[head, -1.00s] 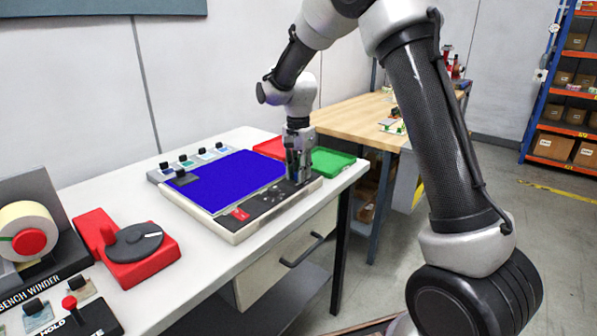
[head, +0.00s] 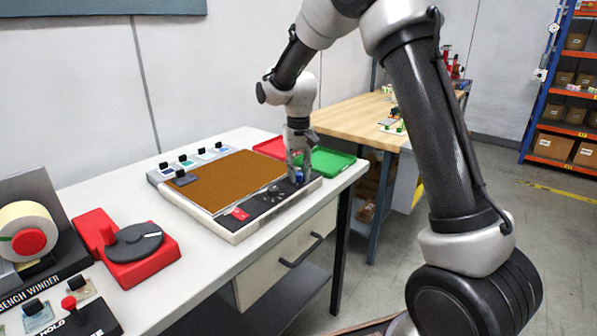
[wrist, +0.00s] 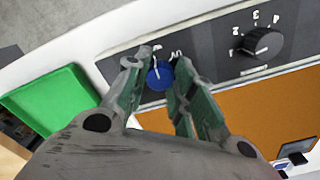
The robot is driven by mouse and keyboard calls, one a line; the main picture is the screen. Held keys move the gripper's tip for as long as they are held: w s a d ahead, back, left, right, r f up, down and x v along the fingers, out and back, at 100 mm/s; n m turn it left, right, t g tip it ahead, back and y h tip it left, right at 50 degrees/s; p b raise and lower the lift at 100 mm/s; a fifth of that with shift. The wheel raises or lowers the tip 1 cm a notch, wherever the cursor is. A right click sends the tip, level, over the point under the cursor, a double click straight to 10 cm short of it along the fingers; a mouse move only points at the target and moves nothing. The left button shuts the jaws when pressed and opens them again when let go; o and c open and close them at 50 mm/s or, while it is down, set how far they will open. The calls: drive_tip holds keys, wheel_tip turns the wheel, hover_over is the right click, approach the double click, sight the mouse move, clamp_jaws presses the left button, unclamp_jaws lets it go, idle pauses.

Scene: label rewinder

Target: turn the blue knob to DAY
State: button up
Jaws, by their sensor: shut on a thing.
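The blue knob (wrist: 160,76) sits on the dark control strip of the light panel in the wrist view, between my fingertips. My gripper (wrist: 153,73) is shut on it from above, one finger on each side. The knob's white pointer line points up in that view, towards small white markings too small to read. In the head view the blue knob (head: 299,176) shows as a small patch below my gripper (head: 297,172), at the strip's right end. The panel's screen (head: 227,180) is brown-orange.
A black numbered knob (wrist: 263,44) stands beside the blue one. A red base with a grey dial (head: 137,240) and a bench winder stand at left.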

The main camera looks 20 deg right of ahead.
sight(299, 173)
drive_tip(key=n, duration=1.2)
drive_tip(key=shift+n, duration=0.3)
idle(0.4)
drive_tip(key=o, duration=1.1)
drive_tip(key=shift+d, duration=0.1)
drive_tip(key=shift+c, duration=0.2)
drive_tip(key=shift+r, duration=0.15)
wheel_tip(299, 173, up, 12)
